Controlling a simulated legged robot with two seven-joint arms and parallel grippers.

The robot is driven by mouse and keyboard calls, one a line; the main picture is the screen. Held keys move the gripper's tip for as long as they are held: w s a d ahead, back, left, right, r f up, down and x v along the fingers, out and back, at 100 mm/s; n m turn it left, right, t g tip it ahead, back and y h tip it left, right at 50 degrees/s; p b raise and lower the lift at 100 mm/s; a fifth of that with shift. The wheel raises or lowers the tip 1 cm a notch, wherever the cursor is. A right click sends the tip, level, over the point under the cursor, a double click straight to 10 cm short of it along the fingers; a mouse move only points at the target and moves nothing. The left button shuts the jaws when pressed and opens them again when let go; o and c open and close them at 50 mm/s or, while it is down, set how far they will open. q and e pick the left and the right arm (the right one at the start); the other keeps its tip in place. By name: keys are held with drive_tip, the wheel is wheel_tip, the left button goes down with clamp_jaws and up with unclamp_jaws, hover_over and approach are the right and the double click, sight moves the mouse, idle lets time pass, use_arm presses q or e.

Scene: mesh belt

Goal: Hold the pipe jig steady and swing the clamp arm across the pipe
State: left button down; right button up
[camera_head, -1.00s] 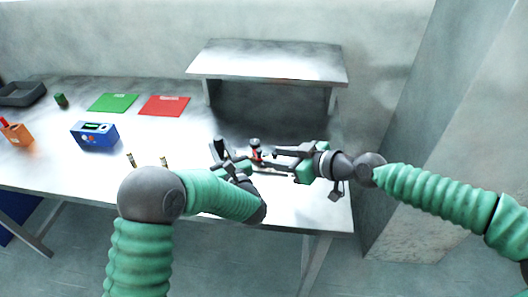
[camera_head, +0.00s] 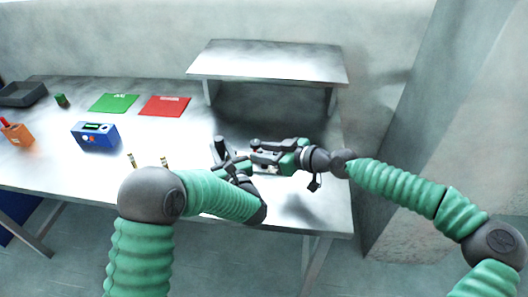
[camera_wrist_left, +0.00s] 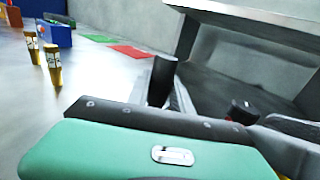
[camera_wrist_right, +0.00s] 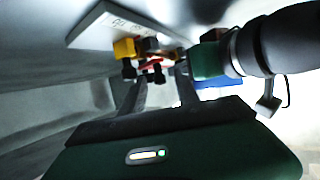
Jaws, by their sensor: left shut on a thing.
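The pipe jig (camera_head: 219,146) is at the right end of the bench, mostly hidden by my grippers. A black upright cylinder on it shows in the left wrist view (camera_wrist_left: 162,78), with a black-topped red knob (camera_wrist_left: 243,110) to its right. My left gripper (camera_head: 232,166) is shut on the jig at its near side. My right gripper (camera_head: 256,154) is over the jig's right side, its fingers apart. In the right wrist view, a lettered pale plate (camera_wrist_right: 108,24), a yellow block (camera_wrist_right: 125,47) and red and black parts lie beyond those fingers. I cannot make out the clamp arm's angle.
A raised metal shelf (camera_head: 265,62) stands behind the jig. Two small yellowish vials (camera_head: 131,160) stand left of my left gripper. A blue box (camera_head: 95,135), green mat (camera_head: 113,103) and red mat (camera_head: 164,106) lie further left. The front right bench surface is clear.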

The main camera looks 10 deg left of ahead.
clamp_jaws()
idle(0.3)
use_arm(q)
drive_tip(key=shift+d, duration=0.15)
use_arm(e)
drive_tip(key=shift+s+a+f+m+t+h, duration=0.1)
drive_tip(key=shift+s+a+m+t+h, duration=0.35)
drive_tip(key=shift+a+m+t+h, duration=0.4)
drive_tip(key=shift+s+a+f+m+t+h, duration=0.1)
drive_tip(key=shift+s+a+m+t+h, duration=0.15)
drive_tip(key=shift+m+t+h, duration=0.35)
drive_tip(key=shift+w+m+t, duration=0.1)
drive_tip(key=shift+m+t, duration=0.15)
drive_tip(key=shift+m, duration=0.3)
drive_tip(key=shift+h, duration=0.25)
drive_tip(key=shift+w+d, duration=0.1)
drive_tip(key=shift+d, duration=0.05)
